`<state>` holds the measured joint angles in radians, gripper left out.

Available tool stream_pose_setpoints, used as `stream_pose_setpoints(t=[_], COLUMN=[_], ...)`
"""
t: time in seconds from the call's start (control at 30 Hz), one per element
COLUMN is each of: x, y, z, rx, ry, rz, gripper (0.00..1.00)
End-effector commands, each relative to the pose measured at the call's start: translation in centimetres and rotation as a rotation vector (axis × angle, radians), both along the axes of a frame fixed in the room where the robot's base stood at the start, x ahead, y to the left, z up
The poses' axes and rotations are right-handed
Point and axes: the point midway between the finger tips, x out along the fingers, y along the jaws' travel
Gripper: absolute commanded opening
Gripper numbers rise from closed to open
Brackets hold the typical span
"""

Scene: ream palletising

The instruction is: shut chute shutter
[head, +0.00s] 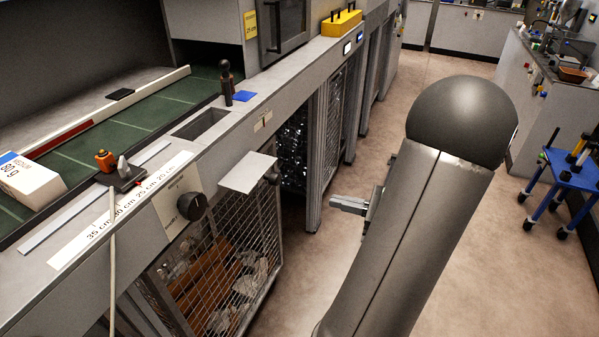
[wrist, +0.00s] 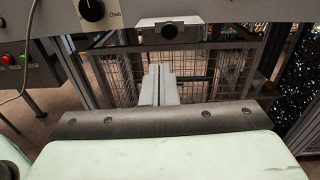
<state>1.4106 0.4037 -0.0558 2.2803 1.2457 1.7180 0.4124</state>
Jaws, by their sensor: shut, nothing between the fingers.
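A pale flat plate (head: 248,172), which looks like the chute shutter, sticks out from the front of the grey counter. A dark round knob (head: 272,175) sits at its outer end. In the wrist view the plate (wrist: 148,22) and its knob (wrist: 170,31) face me, just beyond my fingertips in the picture. A dark rectangular opening (head: 200,123) is in the counter top behind the plate. My gripper (head: 336,202) is shut and empty, out over the aisle to the right of the knob and apart from it. Its two fingers (wrist: 159,72) lie together in the wrist view.
A wire cage (head: 225,275) with cardboard and paper stands under the counter. A black dial (head: 192,206) is on the counter front left of the plate. A ream (head: 30,180) lies on the green belt (head: 140,118). A blue trolley (head: 570,175) stands right; the aisle floor is clear.

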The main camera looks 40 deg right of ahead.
Motion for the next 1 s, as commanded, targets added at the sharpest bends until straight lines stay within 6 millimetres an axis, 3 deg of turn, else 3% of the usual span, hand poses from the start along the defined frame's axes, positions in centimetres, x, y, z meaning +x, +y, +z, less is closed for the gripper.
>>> stream_pose_setpoints(t=[0.17,0.7,1.0], x=[-0.2,9.2,11.9], y=[-1.1,3.2,4.3], z=[0.4,0.5,0.3], rx=[0.028,0.026,0.025], ry=[-0.024,-0.021,-0.021], rz=[-0.054,-0.048,-0.050], gripper=[0.00,0.00,0.00])
